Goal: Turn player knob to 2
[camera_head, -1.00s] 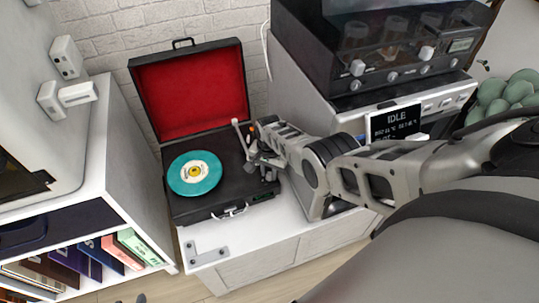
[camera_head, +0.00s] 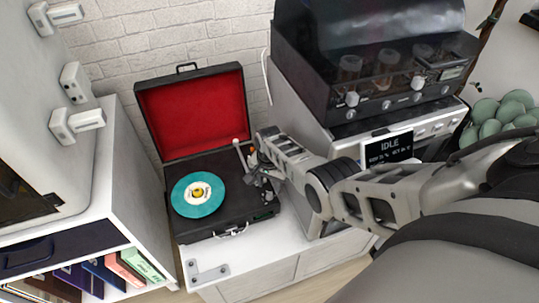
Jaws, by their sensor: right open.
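The record player (camera_head: 222,222) is an open black case with a red-lined lid (camera_head: 195,112) raised at the back. A teal record (camera_head: 198,195) with a pale label lies on it. A light tonearm (camera_head: 241,155) stands at the right of the record. My right gripper (camera_head: 254,180) is open over the right side of the player's deck, close to the tonearm. It covers that part of the deck, and I cannot make out the knob or its setting. I cannot tell whether the gripper touches anything. My left gripper is not in view.
The player stands on a white cabinet (camera_head: 262,262). A dark-hooded machine (camera_head: 375,70) with knobs stands at the back right, with an "IDLE" display (camera_head: 388,148) before it. A white shelf (camera_head: 118,195) with records is at the left.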

